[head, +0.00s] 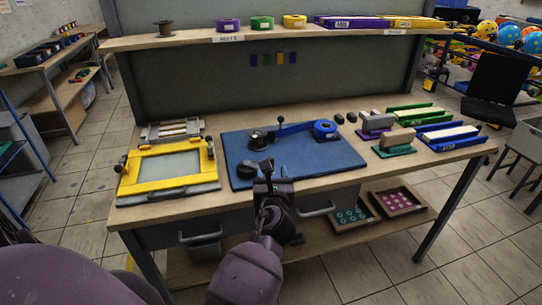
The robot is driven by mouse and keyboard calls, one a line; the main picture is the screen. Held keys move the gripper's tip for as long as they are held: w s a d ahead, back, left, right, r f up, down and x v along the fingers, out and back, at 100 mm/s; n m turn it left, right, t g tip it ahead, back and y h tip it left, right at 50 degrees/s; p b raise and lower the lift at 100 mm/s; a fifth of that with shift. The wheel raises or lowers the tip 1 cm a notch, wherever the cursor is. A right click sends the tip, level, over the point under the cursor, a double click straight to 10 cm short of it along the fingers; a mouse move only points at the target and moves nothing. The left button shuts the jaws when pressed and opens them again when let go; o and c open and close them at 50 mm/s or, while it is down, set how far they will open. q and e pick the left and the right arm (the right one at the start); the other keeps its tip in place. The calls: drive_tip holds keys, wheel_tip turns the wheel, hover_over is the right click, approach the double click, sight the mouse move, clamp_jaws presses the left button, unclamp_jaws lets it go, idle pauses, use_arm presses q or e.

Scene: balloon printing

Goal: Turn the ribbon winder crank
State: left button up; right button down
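The ribbon winder (257,139) is a small black device on the blue mat (345,158). A dark blue strip runs from it to a blue ribbon spool (325,130) on its right. A small upright black knob (281,121) stands near the strip; I cannot tell whether it is the crank handle. My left gripper (265,173) is at the mat's front edge, just in front of the winder. Dark round parts beside its fingers are too small to tell apart. I cannot see whether the fingers are open or touching anything. My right gripper is not in view.
A yellow-framed screen (168,166) lies left of the mat. A shelf (270,34) with ribbon spools and boxes spans the back. The mat's right front is clear.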

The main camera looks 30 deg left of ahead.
sight(271, 160)
use_arm(q)
drive_tip(key=x, duration=0.9)
drive_tip(key=shift+w, duration=0.1)
clamp_jaws()
